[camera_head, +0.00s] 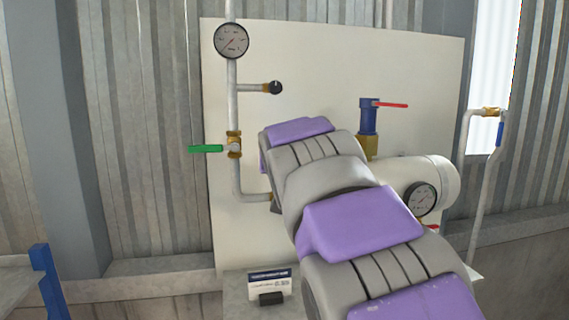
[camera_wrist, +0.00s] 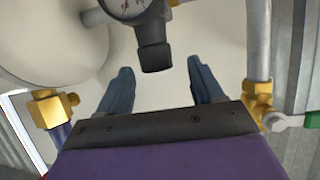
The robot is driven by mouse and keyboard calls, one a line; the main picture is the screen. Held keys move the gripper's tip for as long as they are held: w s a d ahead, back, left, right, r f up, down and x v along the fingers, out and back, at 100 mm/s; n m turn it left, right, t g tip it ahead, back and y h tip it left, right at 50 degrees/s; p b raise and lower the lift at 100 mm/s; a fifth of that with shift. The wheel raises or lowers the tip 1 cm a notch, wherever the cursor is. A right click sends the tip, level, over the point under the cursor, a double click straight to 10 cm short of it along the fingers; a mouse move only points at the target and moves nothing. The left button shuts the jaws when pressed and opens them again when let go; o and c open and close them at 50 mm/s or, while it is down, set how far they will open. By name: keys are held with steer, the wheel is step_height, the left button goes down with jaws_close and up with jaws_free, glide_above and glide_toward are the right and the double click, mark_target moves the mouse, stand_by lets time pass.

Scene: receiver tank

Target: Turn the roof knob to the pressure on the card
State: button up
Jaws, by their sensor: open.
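In the wrist view a black knob (camera_wrist: 154,57) sits on a regulator with a round gauge (camera_wrist: 130,6), whose dial is cut by the top edge. My gripper (camera_wrist: 160,66) is open, its two blue fingers apart and empty, with the knob ahead and seen between the tips. I cannot tell the gap in depth. In the head view my arm covers the gripper and this knob. The card (camera_head: 270,281) stands in a dark holder low in front of the panel; its writing is too small to read surely.
A gauge (camera_head: 231,40) and a small dark knob (camera_head: 276,87) are on the left pipe, above a green-handled valve (camera_head: 206,149). A red-handled valve (camera_head: 369,118) rises near the white tank (camera_head: 441,180), which carries another gauge (camera_head: 421,199). A blue-handled valve (camera_head: 499,134) is at right.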

steer(key=shift+x, duration=1.05)
steer(key=shift+d, duration=0.15)
steer(key=shift+c, duration=0.3)
steer(key=c, duration=1)
steer(key=shift+n+y, duration=0.6)
steer(key=shift+y, duration=0.2)
steer(key=shift+w+d+n+g+y, duration=0.1)
steer(key=shift+n+g+y, duration=0.1)
steer(key=shift+n+y, duration=0.4)
steer(key=shift+d+n+g+y, duration=0.15)
steer(key=shift+n+g+y, duration=0.05)
steer(key=shift+n+y, duration=0.35)
